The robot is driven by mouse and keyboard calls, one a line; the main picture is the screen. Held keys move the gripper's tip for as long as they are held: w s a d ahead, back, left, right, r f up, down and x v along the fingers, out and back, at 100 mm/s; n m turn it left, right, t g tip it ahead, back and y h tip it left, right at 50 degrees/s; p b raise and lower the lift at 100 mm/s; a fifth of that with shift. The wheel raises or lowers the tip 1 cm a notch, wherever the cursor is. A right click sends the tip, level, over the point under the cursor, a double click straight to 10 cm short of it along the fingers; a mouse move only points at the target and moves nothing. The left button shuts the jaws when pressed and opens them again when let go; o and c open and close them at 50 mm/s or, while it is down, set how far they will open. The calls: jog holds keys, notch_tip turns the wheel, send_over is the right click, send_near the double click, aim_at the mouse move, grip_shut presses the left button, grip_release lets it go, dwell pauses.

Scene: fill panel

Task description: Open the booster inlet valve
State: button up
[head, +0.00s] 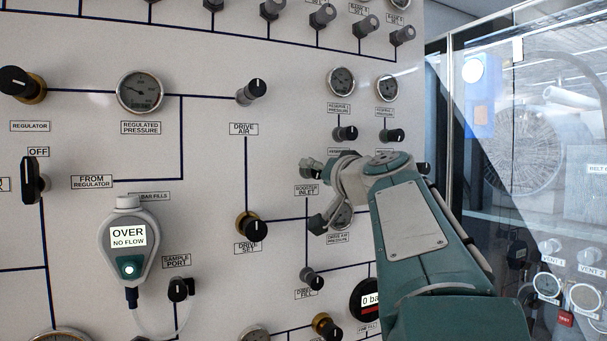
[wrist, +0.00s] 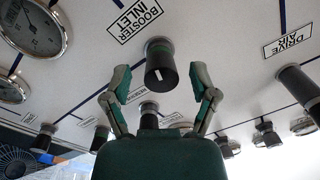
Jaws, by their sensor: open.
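The booster inlet valve is a black round knob (wrist: 160,66) with a white pointer line and a green collar, beside the BOOSTER INLET label (wrist: 135,20) in the wrist view. My gripper (wrist: 159,78) is open, with one finger on each side of the knob and visible gaps. I see no clear contact.
The DRIVE AIR knob (head: 251,91) and DRIVE SET knob (head: 250,225) sit to the left on the panel. Gauges (head: 341,81) and small knobs (head: 345,133) sit close above my gripper. The DRIVE FILL knob (head: 313,281) is below. A glass enclosure (head: 520,130) stands at right.

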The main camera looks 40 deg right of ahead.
jog(key=s+a, duration=0.2)
jog(key=s, duration=0.9)
jog(key=shift+s+a, duration=0.15)
jog(key=shift+a, duration=0.05)
jog(key=shift+f, duration=0.1)
